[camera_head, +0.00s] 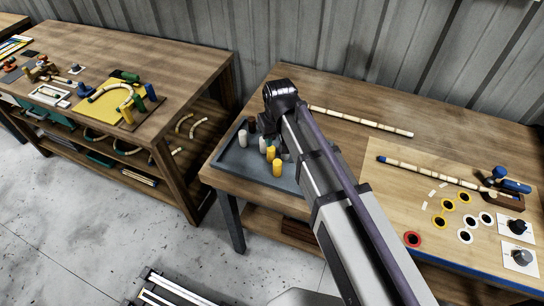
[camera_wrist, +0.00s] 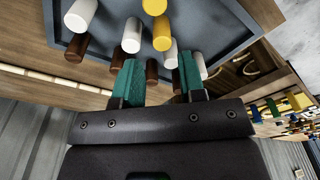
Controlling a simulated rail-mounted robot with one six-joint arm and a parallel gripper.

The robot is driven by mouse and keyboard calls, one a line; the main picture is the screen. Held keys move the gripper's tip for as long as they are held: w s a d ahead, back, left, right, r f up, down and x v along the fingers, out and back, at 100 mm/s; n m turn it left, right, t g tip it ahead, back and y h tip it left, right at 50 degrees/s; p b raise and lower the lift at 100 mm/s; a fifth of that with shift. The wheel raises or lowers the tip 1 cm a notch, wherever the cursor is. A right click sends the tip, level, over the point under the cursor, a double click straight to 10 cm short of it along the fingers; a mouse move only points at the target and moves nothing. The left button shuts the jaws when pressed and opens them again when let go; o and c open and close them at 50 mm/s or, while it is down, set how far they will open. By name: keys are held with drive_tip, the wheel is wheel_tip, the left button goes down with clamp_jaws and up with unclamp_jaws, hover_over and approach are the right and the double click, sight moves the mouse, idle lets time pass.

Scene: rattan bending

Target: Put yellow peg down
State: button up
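Two yellow pegs stand in the grey tray (camera_head: 232,158): one yellow peg (camera_head: 277,168) is nearer the tray's front edge, and another yellow peg (camera_head: 270,153) is just behind it, close to my gripper. In the wrist view, one yellow peg (camera_wrist: 161,34) is beyond the fingertips, and the other yellow peg (camera_wrist: 154,6) is cut by the top edge. My gripper (camera_wrist: 160,75) has its two green fingers apart, low over the tray, with no yellow peg between them. In the head view my arm partly hides the fingers.
White pegs (camera_wrist: 131,35) and brown pegs (camera_wrist: 76,47) stand around the fingers in the tray. A segmented rattan pole (camera_head: 360,121) lies behind on the table. A board with coloured rings (camera_head: 412,239) is at right. A yellow bending jig (camera_head: 105,104) is on the left table.

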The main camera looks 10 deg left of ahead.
sight(271, 150)
drive_tip(key=shift+w+a+r, duration=0.1)
drive_tip(key=shift+w+a, duration=0.35)
drive_tip(key=shift+w, duration=0.2)
drive_tip(key=shift+w+a, duration=0.45)
drive_tip(key=shift+w, duration=0.15)
drive_tip(key=shift+d, duration=0.2)
drive_tip(key=f+b, duration=0.7)
drive_tip(key=w+f+b, duration=0.1)
drive_tip(key=f+b, duration=0.3)
drive_tip(key=shift+a, duration=0.4)
drive_tip(key=shift+r, duration=0.2)
drive_tip(key=shift+c, duration=0.2)
drive_tip(key=shift+p, duration=0.3)
drive_tip(key=c, duration=0.6)
